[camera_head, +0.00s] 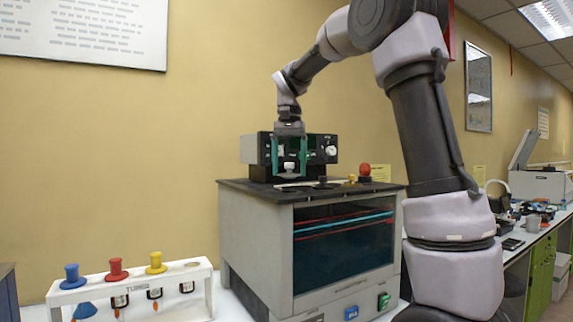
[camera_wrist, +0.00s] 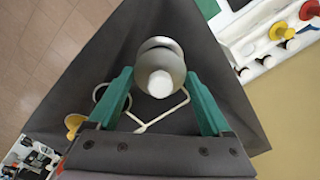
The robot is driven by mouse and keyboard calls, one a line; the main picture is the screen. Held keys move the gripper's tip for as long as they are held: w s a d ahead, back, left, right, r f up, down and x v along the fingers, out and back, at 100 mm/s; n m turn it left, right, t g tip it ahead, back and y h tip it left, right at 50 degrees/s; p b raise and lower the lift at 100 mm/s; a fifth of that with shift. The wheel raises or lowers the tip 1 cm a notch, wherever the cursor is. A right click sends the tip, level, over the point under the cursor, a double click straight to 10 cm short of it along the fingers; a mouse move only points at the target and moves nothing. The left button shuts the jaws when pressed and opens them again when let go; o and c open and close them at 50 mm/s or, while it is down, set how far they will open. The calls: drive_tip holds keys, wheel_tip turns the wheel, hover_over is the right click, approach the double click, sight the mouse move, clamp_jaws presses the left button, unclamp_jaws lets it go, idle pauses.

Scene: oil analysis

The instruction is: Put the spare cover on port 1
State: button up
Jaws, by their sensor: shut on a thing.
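My gripper (camera_head: 289,172) is over the top of the grey machine, fingers pointing down. Its green fingers are shut on a pale cover with a white knob (camera_head: 289,166), which I take to be the spare cover. In the wrist view the white knob (camera_wrist: 160,83) sits between the fingers, with a round grey body (camera_wrist: 162,55) beyond it. The cover is upright and close above the machine's dark top (camera_head: 253,187). I cannot tell whether it touches the top. Port 1 cannot be made out; no port label is readable.
A red ball-topped knob (camera_head: 365,169) and a small yellow cap (camera_head: 352,178) stand right of the gripper on the machine. A black instrument box (camera_head: 262,148) stands behind. A white rack (camera_head: 200,272) with blue, red and yellow-topped pieces is at the left.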

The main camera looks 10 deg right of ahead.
sight(289, 174)
drive_tip(key=shift+f, duration=1.65)
drive_tip(key=shift+f, duration=0.4)
drive_tip(key=o, duration=1.2)
wheel_tip(289, 174, up, 11)
drive_tip(key=shift+f, duration=0.1)
